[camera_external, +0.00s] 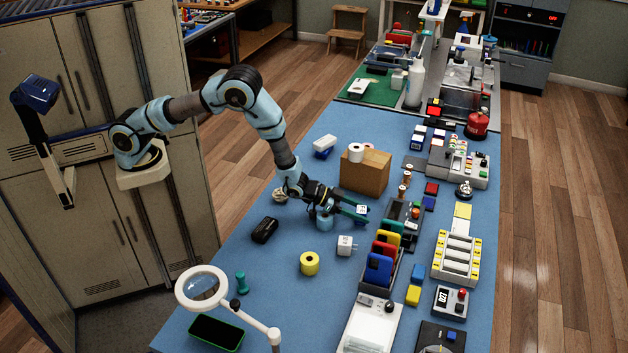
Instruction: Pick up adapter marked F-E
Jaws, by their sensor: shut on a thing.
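My gripper (358,210) is low over the blue table in the external view, its green-tipped fingers pointing right. It is shut on a small white adapter (362,209) with a dark mark on its face, which is too small to read. The fingers hide part of this adapter, and I cannot tell whether it touches the table. Another white adapter (346,244), a block with a dark mark, stands on the table just below my gripper in the picture.
A cardboard box (364,174) with white rolls on top stands behind my gripper. A yellow roll (310,263) and a black object (265,230) lie nearer the front left.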

